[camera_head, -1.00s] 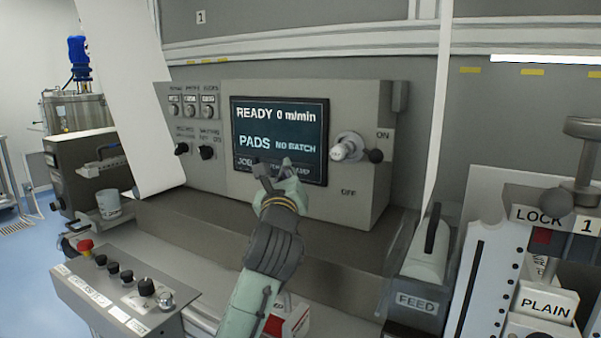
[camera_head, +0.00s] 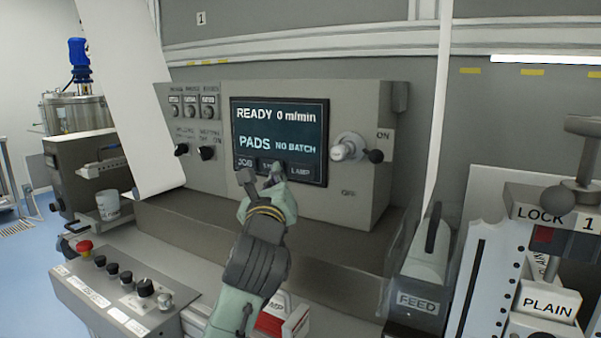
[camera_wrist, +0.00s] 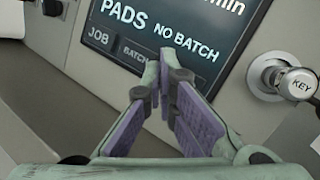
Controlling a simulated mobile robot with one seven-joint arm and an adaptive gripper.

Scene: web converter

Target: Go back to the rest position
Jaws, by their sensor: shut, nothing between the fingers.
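My gripper (camera_head: 261,178) is in front of the lower edge of the machine's screen (camera_head: 279,120) in the head view. Its fingers cover part of the bottom row of the screen. In the wrist view my gripper (camera_wrist: 164,68) has its fingertips together, with nothing between them. The screen (camera_wrist: 180,25) there shows "PADS NO BATCH" and the JOB and BATCH keys behind the fingertips. From these views I cannot tell whether the fingertips touch the panel.
A key switch (camera_head: 345,150) with ON and OFF marks sits right of the screen. A button box (camera_head: 115,292) with a red knob (camera_head: 84,247) stands front left. A FEED unit (camera_head: 420,262) and a LOCK plate (camera_head: 530,212) stand to the right. A white web hangs at left (camera_head: 125,95).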

